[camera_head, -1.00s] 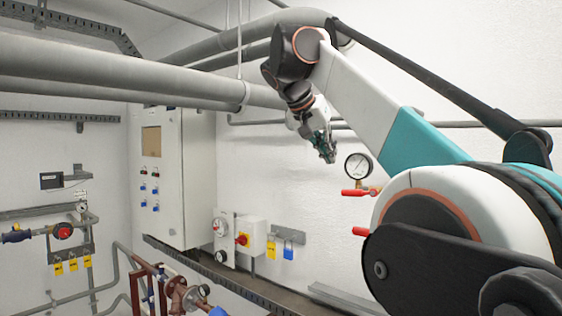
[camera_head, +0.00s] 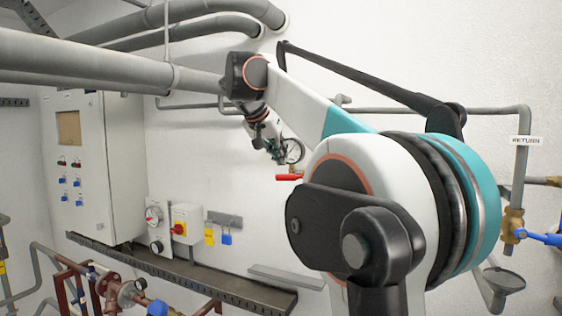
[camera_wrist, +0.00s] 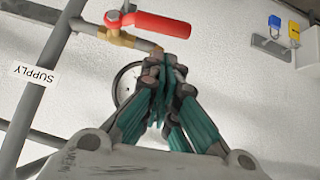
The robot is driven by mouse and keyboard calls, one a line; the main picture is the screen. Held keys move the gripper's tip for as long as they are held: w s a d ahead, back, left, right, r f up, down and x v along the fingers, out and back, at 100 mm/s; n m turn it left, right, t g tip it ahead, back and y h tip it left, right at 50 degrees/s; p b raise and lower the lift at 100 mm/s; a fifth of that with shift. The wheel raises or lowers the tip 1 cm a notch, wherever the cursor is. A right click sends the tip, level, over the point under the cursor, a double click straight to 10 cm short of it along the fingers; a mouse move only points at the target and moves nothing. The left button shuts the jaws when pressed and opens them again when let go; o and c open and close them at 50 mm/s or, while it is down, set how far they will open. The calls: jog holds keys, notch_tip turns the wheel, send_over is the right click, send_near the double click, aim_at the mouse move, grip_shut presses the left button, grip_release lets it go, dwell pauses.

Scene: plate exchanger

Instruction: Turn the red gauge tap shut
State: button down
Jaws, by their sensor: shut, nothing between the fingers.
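The red gauge tap (camera_head: 288,177) sits just below the round white gauge (camera_head: 294,151) on the far wall. In the wrist view, which is upside down, its red lever (camera_wrist: 150,24) lies across the picture above a brass body (camera_wrist: 117,37). My gripper (camera_head: 277,158) is in front of the gauge's left side, a little above the red lever. In the wrist view my gripper (camera_wrist: 168,62) is shut and empty, with teal fingers pointing toward the lever's free end. Fingertips and lever look close; I cannot tell whether they touch. The gripper hides much of the gauge.
A grey cabinet (camera_head: 120,165) stands at left, with switch boxes (camera_head: 186,222) and yellow and blue padlocks (camera_head: 226,238) beside it. Thick pipes (camera_head: 90,70) cross above. A RETURN pipe (camera_head: 521,165) with a blue-handled valve (camera_head: 540,238) is at right. A SUPPLY pipe (camera_wrist: 35,95) runs beside the tap.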

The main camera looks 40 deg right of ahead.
jog(key=shift+s+f, duration=0.2)
jog(key=shift+f, duration=0.8)
jog(key=shift+a, duration=0.1)
jog(key=shift+d, duration=0.2)
jog(key=shift+f, duration=0.15)
